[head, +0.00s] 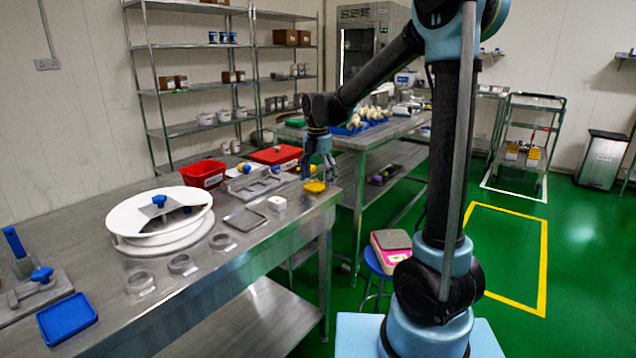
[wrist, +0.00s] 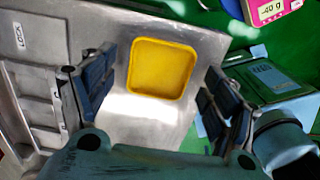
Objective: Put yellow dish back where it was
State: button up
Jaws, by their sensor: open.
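The yellow dish (head: 315,186) is a small square tray with a raised rim. It lies on the steel table (head: 262,238) near its far right corner. In the wrist view the yellow dish (wrist: 161,69) sits flat and looks empty, close to the table's edge. My gripper (head: 319,165) is above the dish, pointing down. In the wrist view my gripper (wrist: 160,88) is open, with one finger on each side of the dish and a gap to it on both sides. Whether the fingertips are at the dish's height is hard to tell.
A metal machine part (head: 255,183) lies left of the dish, with a small white block (head: 277,203) and a square steel tray (head: 243,218) nearby. A red bin (head: 202,174) and a large white round machine (head: 160,220) stand further left. A blue dish (head: 67,317) lies at the near left.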

aim_at(318, 187)
notch_tip(318, 187, up, 11)
jog(key=s+d+m, duration=0.5)
jog(key=d+m, duration=0.1)
jog(key=d, duration=0.3)
jog(key=s+d+f+m+t, duration=0.1)
jog(key=s+d+f+m, duration=0.8)
jog(key=s+m, duration=0.2)
jog(key=s+d+f+m+t, duration=0.1)
jog(key=s+d+f+m, duration=0.9)
jog(key=s+m, duration=0.2)
jog(key=shift+d, duration=0.15)
jog(key=shift+d, duration=0.1)
